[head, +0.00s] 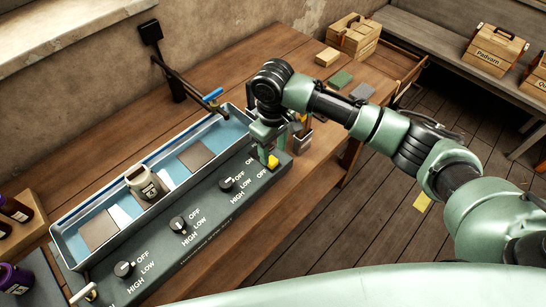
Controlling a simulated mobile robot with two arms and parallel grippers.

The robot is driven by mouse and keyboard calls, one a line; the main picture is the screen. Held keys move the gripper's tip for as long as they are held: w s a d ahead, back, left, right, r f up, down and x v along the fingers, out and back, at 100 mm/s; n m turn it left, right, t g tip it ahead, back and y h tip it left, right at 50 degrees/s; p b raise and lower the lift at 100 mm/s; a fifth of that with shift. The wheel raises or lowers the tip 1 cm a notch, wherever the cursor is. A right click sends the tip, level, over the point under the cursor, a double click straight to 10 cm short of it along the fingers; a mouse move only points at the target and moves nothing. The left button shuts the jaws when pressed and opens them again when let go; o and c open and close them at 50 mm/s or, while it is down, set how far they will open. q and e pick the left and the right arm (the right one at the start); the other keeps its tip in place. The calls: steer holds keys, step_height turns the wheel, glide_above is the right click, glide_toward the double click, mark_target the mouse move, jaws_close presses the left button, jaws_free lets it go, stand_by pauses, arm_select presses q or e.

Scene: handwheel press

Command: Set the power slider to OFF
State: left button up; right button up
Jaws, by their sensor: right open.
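The power slider has a yellow knob (272,161) at the far right end of the dark control panel (205,237). Its ON and OFF labels are beside it. The knob looks nearer the OFF label, but my gripper partly covers the slot, so I cannot tell its exact position. My right gripper (266,154) points down just behind the knob, with its jaws open. I cannot tell whether a finger touches the knob. My left gripper is not in view.
Three black rotary knobs (179,224) with OFF, LOW and HIGH labels line the panel. Behind them is a long blue-lined trough (70,257) holding a mug (145,184) and flat plates. A blue-handled tap (212,95) stands behind. Dark bottles are at the left edge.

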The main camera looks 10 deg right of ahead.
mark_target(273, 161)
steer(key=shift+r+b, duration=0.3)
steer(key=shift+r, duration=1.6)
